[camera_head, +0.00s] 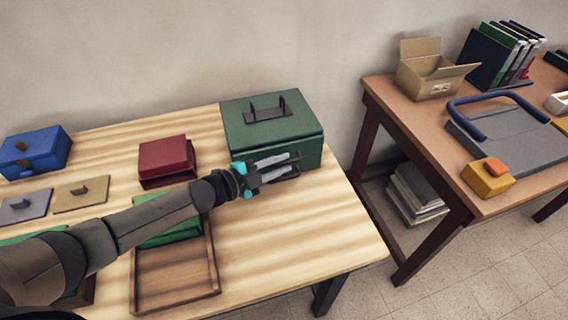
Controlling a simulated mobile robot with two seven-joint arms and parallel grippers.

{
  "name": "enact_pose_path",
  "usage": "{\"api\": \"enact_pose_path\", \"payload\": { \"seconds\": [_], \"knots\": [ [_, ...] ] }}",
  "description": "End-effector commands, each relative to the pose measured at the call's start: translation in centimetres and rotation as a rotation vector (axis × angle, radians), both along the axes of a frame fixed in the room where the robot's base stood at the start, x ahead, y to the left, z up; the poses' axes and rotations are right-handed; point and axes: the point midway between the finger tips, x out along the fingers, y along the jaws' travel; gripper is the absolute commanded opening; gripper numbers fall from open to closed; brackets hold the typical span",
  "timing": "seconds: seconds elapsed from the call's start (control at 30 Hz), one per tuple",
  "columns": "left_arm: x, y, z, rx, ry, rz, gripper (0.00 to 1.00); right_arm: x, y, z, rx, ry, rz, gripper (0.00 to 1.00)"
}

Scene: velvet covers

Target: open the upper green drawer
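The green drawer box (270,122) stands at the back right of the light wooden table. It has a dark handle (268,110) on its top. My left gripper (299,166) is in front of the box's front face, with its two grey fingers apart and pointing right. The fingers and wrist cover part of the front, so I cannot tell the drawer's edges or whether a finger touches it. No opened drawer shows. My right gripper is not in view.
A dark red box (165,157), a blue box (36,150) and a brown tray (213,262) share the striped wooden table (300,235). My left arm crosses above it. The front right of this table is clear. A second table (400,105) stands to the right across a gap.

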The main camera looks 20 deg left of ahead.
Motion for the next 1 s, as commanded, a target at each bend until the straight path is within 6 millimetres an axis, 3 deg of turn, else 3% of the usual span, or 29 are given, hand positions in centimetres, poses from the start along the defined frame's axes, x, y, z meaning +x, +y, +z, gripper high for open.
{"api": "enact_pose_path", "payload": {
  "seconds": [0.47,0.7,1.0],
  "knots": [
    [1.01,-0.77,-0.28,0.001,0.0,-0.001,0.25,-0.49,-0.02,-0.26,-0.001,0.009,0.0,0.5],
    [1.0,-0.75,-0.27,0.001,-0.001,0.0,0.0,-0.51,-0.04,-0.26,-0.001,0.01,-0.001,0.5],
    [1.0,-0.74,-0.26,0.001,-0.001,0.0,0.0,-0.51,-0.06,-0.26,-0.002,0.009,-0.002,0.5]
  ]
}}
